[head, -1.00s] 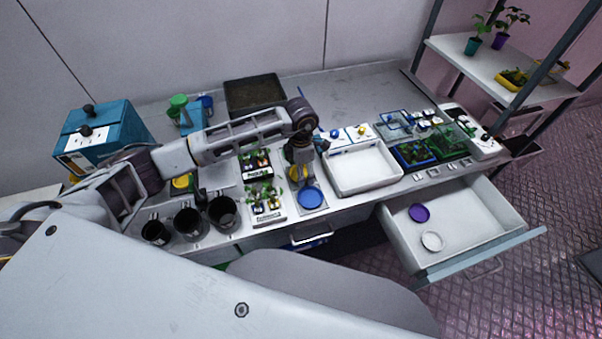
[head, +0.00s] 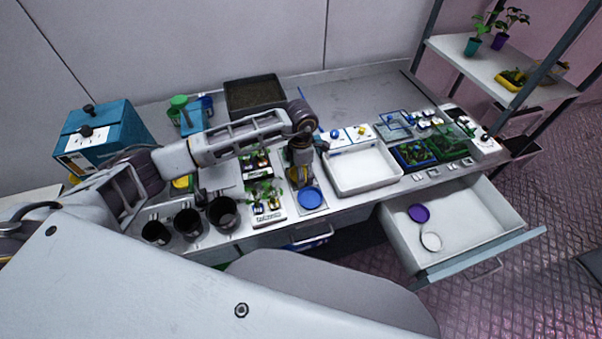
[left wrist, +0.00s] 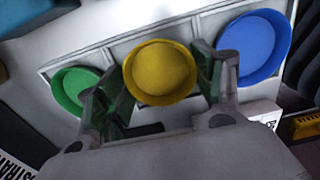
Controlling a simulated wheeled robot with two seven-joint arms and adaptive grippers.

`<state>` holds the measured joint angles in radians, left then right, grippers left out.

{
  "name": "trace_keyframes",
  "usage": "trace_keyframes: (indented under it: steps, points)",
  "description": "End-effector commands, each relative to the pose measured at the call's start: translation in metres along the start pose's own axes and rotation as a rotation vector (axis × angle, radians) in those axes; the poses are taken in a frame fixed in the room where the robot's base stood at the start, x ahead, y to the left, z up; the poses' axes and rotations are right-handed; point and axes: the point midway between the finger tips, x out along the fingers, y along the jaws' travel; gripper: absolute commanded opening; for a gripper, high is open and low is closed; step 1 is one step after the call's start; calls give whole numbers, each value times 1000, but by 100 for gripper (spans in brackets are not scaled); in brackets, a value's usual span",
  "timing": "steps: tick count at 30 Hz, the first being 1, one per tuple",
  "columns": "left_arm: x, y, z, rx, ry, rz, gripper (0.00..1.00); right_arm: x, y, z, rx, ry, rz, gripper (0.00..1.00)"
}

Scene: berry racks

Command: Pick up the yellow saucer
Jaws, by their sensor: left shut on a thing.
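The yellow saucer (left wrist: 160,72) sits between the two fingers of my left gripper (left wrist: 163,88) in the left wrist view, and the fingers close on its sides. In the head view my left gripper (head: 300,180) hangs over the saucer tray (head: 318,211), and only a bit of the yellow saucer (head: 294,173) shows beside it. Whether the saucer is clear of the tray is hard to tell. A green saucer (left wrist: 75,89) lies to its left and a blue saucer (left wrist: 254,46) to its right in the left wrist view. My right gripper is not in view.
The blue saucer (head: 310,198) lies at the table's front edge. Potted seedlings (head: 265,205) stand left of it, a white tray (head: 362,187) right. Black pots (head: 188,224) line the front left. An open drawer (head: 465,220) holds a purple saucer (head: 419,213) and a white one (head: 431,241).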

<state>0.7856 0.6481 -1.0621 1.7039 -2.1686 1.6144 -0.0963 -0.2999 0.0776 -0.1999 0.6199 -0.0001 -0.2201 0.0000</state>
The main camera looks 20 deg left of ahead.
Motion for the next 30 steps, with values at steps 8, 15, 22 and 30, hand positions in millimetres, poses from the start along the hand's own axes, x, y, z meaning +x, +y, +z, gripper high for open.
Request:
trace_keyframes:
  steps: [8, 15, 22, 30]
  points:
    - [-11, 0, 1, 0, -2, 1, 51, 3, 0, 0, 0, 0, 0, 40]
    - [-40, 1, 0, 1, -1, 2, 51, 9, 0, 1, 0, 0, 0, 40]
    - [-74, 1, 0, 1, 1, 2, 51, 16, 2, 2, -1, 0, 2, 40]
    - [-97, 0, 0, 1, 2, 1, 51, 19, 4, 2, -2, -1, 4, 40]
